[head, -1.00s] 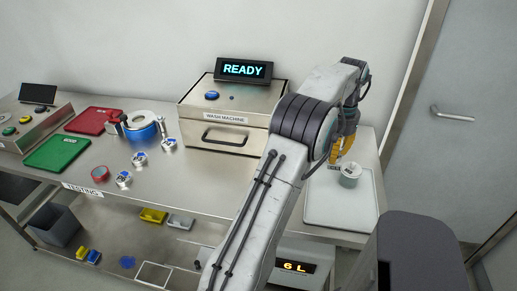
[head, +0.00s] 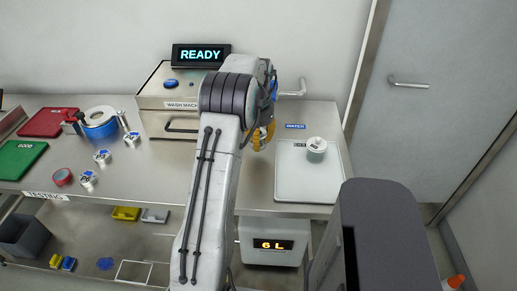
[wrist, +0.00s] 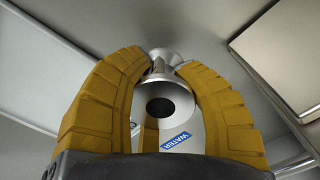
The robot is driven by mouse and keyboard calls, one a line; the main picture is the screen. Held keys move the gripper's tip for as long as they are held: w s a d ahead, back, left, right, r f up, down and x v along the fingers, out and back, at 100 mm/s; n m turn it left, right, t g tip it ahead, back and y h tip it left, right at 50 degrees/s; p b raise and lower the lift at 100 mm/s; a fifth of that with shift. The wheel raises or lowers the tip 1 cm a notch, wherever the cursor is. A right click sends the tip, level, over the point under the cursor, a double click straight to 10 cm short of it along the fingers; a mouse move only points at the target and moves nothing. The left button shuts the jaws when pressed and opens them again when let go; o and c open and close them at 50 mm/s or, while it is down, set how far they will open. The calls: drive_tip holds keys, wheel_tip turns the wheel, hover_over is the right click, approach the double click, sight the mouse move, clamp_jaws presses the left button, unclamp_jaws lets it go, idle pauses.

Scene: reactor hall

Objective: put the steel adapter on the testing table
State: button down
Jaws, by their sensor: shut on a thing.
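My gripper (head: 262,135) has yellow fingers and hangs over the steel bench, between the wash machine and the pale tray. In the wrist view my gripper (wrist: 160,75) is closed around a shiny steel piece with a flange and a dark round hole, which I take as the steel adapter (wrist: 168,88). In the head view I cannot make the adapter out behind the fingers. The testing table (head: 190,160) is the steel bench with a TESTING label (head: 47,195) on its front edge, left of my arm.
The wash machine (head: 160,90) stands behind my arm. Bare steel lies left of my arm.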

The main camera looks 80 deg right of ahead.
sight(259, 154)
drive_tip(key=shift+f, duration=1.85)
drive_tip(key=c, duration=0.7)
unclamp_jaws()
wheel_tip(259, 154, up, 12)
drive_tip(key=shift+f+p, duration=0.1)
drive_tip(key=shift+p, duration=0.3)
drive_tip(key=shift+w, duration=0.1)
